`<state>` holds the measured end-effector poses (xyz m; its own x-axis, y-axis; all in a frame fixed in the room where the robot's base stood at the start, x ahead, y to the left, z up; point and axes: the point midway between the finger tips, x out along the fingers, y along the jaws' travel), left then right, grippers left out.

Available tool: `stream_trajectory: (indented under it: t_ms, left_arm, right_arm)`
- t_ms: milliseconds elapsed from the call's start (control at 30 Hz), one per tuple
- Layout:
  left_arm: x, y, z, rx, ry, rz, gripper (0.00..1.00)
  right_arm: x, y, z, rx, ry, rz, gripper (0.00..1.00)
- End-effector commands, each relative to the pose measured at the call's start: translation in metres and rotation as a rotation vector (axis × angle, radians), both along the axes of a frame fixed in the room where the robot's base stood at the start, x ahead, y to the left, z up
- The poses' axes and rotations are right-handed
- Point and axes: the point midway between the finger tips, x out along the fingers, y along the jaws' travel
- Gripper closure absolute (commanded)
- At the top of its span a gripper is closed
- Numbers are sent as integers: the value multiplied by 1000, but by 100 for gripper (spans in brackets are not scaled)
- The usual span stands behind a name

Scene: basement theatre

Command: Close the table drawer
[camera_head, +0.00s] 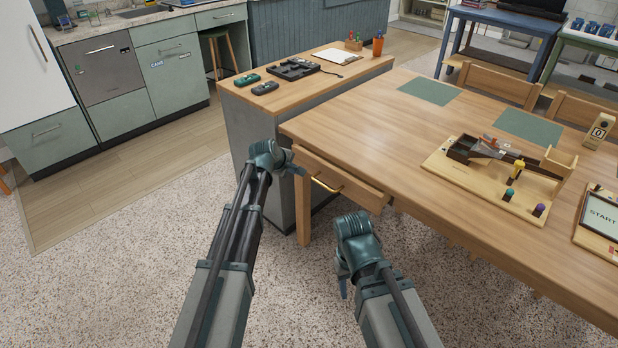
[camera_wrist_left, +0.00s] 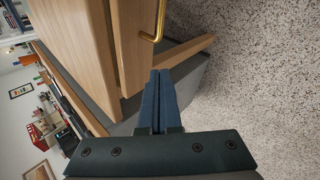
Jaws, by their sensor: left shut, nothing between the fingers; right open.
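The table drawer (camera_head: 345,187) is in the near left side of the wooden table (camera_head: 400,130). It has a wooden front and a brass bar handle (camera_head: 326,184). Its front seems to stand slightly out from under the tabletop; how far is hard to tell. In the left wrist view the drawer front (camera_wrist_left: 134,45) and handle (camera_wrist_left: 157,25) show at the top. My left gripper (camera_head: 298,167) is shut and empty at the drawer's left end, beside the handle; its fingers (camera_wrist_left: 161,90) point toward the drawer. Contact cannot be made out. My right gripper (camera_head: 342,282) is open, low in front of the drawer.
A grey cabinet (camera_head: 262,135) with a wooden top stands against the table's left end. On the table are a wooden gadget board (camera_head: 470,185), green mats (camera_head: 430,91) and a START panel (camera_head: 604,217). Speckled floor (camera_head: 130,260) is clear at left.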

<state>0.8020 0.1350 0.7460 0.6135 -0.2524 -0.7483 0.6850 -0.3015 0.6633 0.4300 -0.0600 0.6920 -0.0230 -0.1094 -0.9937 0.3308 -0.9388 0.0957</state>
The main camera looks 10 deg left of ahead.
Motion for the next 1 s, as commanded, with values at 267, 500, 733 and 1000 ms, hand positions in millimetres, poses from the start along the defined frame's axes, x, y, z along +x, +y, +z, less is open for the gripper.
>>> stream_trajectory:
  t_ms: [267,500,733,1000]
  left_arm:
    - [-24,-7,-58,-686,54,256,100]
    - [-38,8,-60,-1232,120,402,100]
    - [-47,25,-50,-1533,168,452,100]
    - [-47,29,-43,-1595,180,457,100]
  right_arm:
    - [1,0,-111,-1,-2,6,52]
    - [1,0,-178,-2,-3,10,52]
    - [1,0,-207,-2,-4,14,52]
    - [1,0,-208,-2,-4,14,52]
